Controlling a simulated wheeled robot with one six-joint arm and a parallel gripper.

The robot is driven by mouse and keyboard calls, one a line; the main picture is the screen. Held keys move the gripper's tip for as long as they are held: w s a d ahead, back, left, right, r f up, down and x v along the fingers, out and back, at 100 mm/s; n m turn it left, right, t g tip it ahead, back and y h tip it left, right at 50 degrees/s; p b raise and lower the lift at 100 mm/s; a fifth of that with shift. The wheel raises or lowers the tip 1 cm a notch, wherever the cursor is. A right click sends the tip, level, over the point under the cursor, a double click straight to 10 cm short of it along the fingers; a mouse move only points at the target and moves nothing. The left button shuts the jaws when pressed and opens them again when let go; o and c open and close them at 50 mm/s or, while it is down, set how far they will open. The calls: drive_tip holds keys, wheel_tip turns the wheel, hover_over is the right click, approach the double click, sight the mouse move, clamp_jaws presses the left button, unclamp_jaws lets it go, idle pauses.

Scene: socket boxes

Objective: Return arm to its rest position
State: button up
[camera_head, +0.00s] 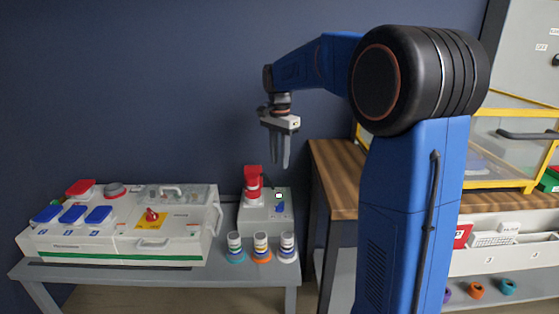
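My blue arm reaches left from its column. My gripper (280,150) hangs in the air with its fingers pointing down, above and behind the right end of the grey table in the picture. The two fingers look close together, and nothing shows between them. The view is too small to tell whether they touch. The gripper is apart from everything around it.
A white socket box (150,245) with blue and red covers stands on the grey table (130,272). A smaller box with a red socket (252,180) and several striped cylinders (261,247) stand to its right. A wooden bench (338,180) and yellow-framed case (500,183) are at right.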

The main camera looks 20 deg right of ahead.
drive_tip(key=s+a+f+n+t, duration=0.1)
drive_tip(key=s+n, duration=0.3)
drive_tip(key=s, duration=0.8)
drive_tip(key=s+a+f+n+t, duration=0.2)
drive_tip(key=s+a+f+n, duration=0.1)
drive_tip(key=s, duration=0.9)
drive_tip(key=s+a+f+n+t, duration=0.1)
drive_tip(key=s+f+n, duration=0.3)
drive_tip(key=s, duration=0.8)
drive_tip(key=n, duration=0.2)
drive_tip(key=shift+a+n+t, duration=0.3)
drive_tip(key=shift+a+t, duration=0.1)
drive_tip(key=shift+s, duration=0.1)
